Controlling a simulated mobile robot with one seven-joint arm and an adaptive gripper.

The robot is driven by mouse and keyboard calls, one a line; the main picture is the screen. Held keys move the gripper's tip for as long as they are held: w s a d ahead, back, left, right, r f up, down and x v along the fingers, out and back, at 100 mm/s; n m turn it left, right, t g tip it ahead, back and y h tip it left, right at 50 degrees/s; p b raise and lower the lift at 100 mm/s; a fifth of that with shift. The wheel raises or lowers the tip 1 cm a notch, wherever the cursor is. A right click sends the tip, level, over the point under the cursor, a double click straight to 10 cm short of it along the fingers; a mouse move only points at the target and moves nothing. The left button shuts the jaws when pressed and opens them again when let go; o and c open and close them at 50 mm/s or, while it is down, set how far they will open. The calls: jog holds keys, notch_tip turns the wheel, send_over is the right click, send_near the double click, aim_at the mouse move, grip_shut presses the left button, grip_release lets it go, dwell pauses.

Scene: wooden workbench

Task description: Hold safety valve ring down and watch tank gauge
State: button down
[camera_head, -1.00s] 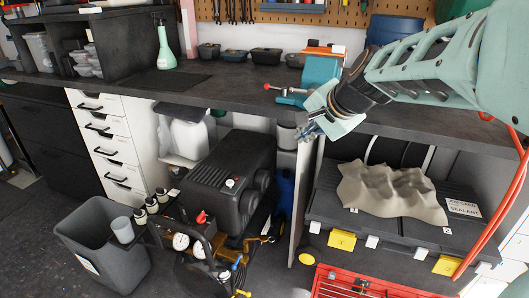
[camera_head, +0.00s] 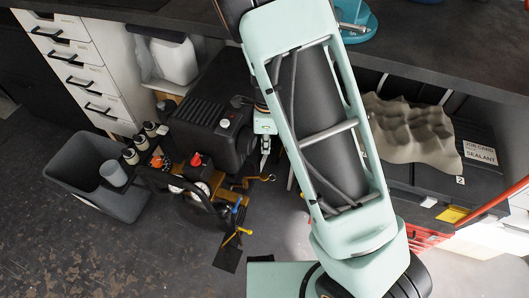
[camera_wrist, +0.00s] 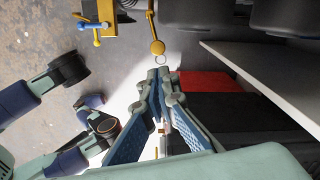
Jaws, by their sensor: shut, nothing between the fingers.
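The safety valve is a small brass fitting (camera_wrist: 157,46) with a thin wire ring (camera_wrist: 160,60) on its end, at upper centre in the wrist view. My gripper (camera_wrist: 159,72) is shut and empty, its fingertips close below the ring in the picture; I cannot tell whether they touch it. In the head view my gripper (camera_head: 265,158) is low beside the black compressor (camera_head: 212,105), near brass fittings (camera_head: 269,178). The tank gauge (camera_head: 204,187) seems to be a pale dial by the red knob (camera_head: 197,160), partly hidden and unreadable.
Brass valves with blue and yellow handles (camera_head: 238,208) stick out at the compressor's front. A grey bin (camera_head: 80,178) stands left. The workbench (camera_head: 440,75) overhangs above right. In the wrist view a shelf panel (camera_wrist: 255,80) and a red case (camera_wrist: 200,82) lie right.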

jog(key=shift+s+f, duration=0.2)
jog(key=shift+f, duration=0.05)
jog(key=b, duration=0.5)
send_near(265, 176)
notch_tip(265, 176, down, 7)
jog(key=shift+w+r, duration=0.1)
